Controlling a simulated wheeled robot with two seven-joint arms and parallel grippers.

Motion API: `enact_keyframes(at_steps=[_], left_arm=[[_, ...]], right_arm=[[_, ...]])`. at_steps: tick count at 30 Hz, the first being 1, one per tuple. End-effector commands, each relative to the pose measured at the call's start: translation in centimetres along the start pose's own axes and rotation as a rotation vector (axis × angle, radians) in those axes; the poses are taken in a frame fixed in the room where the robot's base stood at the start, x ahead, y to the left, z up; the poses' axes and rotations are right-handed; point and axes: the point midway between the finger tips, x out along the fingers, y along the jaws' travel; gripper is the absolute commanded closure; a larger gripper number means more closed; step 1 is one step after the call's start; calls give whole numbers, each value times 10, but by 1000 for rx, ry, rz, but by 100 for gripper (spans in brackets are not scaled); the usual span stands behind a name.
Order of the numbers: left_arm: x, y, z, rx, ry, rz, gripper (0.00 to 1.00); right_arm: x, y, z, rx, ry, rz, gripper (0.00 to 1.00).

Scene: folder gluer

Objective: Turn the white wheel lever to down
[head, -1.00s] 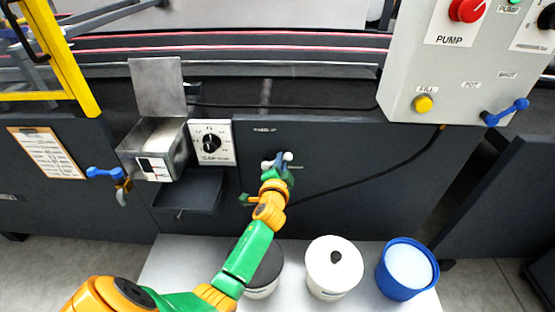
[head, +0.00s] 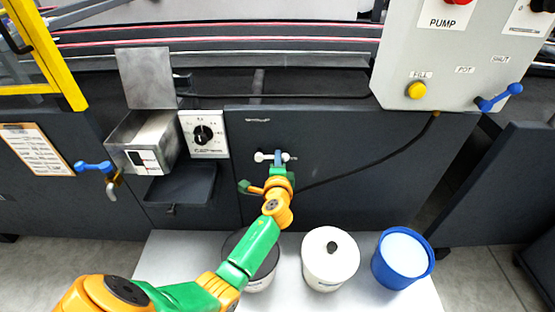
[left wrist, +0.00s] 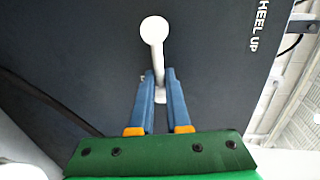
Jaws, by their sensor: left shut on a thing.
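The white wheel lever (head: 261,156) sits on the dark front panel of the machine, just below a small label. In the left wrist view the lever (left wrist: 154,32) shows as a white shaft with a round end, running down between the blue fingers. My left gripper (head: 277,164) reaches it from below in the head view. In the left wrist view its blue fingers (left wrist: 159,98) are closed on the lower part of the shaft. The fingers partly hide the lever in the head view. My right gripper is not in view.
A dial box (head: 204,134) and a metal glue tray (head: 146,141) are left of the lever. A grey control box (head: 445,70) hangs at upper right. A white pot (head: 329,268) and a blue bucket (head: 401,262) stand below on a white surface (head: 185,262).

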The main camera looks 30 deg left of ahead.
Motion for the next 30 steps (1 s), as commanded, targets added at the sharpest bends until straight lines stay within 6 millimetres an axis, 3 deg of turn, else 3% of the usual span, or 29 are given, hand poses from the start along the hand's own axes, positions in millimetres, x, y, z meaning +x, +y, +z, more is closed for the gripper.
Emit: enact_keyframes(at_steps=[11,12,14,15,23,30], left_arm=[[0,1,-1,2,2,1,100],[0,1,-1,2,2,1,75],[0,1,-1,2,2,1,59],[0,1,-1,2,2,1,57],[-1,0,0,2,1,1,57],[-46,-1,-1,1,3,4,57]], right_arm=[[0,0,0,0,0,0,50],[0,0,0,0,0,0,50],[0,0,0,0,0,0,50],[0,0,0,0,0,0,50],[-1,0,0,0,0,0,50],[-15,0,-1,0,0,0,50]])
